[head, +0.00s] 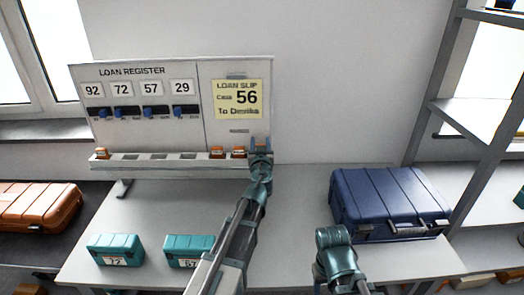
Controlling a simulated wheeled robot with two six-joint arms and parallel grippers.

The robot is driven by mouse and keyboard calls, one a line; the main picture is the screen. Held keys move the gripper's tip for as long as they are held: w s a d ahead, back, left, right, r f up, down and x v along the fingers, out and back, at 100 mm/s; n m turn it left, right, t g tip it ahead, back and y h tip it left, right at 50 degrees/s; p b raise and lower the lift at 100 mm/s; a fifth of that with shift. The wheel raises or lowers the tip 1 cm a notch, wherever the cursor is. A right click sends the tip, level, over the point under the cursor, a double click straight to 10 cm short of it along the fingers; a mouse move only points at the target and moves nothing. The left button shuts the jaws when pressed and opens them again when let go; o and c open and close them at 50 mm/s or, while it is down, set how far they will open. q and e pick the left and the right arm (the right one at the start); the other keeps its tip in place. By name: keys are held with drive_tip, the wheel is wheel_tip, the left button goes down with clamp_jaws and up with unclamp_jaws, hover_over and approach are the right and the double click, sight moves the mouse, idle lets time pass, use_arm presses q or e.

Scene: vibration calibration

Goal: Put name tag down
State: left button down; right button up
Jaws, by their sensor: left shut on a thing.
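The loan register board (160,130) stands at the back of the table, with a slotted ledge (140,163) along its bottom. My left gripper (260,145) is at the right end of this ledge, shut on a small orange name tag that it mostly hides. I cannot tell whether this tag touches the ledge. Other orange name tags sit on the ledge, one at the far left (102,154) and two (217,153) (238,153) just left of my gripper. My right arm shows at the lower right, and its fingers cannot be made out.
A yellow loan slip (237,99) on the board reads Case 56. Teal cases (115,247) (187,247) stand at the table's front left. A large blue case (388,200) stands at the right. An orange case (38,205) lies at the left. The table's middle (295,210) is clear.

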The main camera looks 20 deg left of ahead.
use_arm(q)
drive_tip(key=shift+f, duration=0.2)
use_arm(e)
drive_tip(key=shift+f, duration=0.25)
use_arm(q)
drive_tip(key=shift+f, duration=0.2)
drive_tip(key=shift+c, duration=1.7)
unclamp_jaws()
use_arm(e)
drive_tip(key=shift+f, duration=0.15)
use_arm(q)
drive_tip(key=shift+r, duration=0.15)
drive_tip(key=shift+s+r, duration=0.1)
drive_tip(key=v, duration=1.1)
drive_tip(key=shift+s+d, duration=0.2)
drive_tip(key=shift+s, duration=0.15)
use_arm(e)
drive_tip(key=shift+r, duration=0.2)
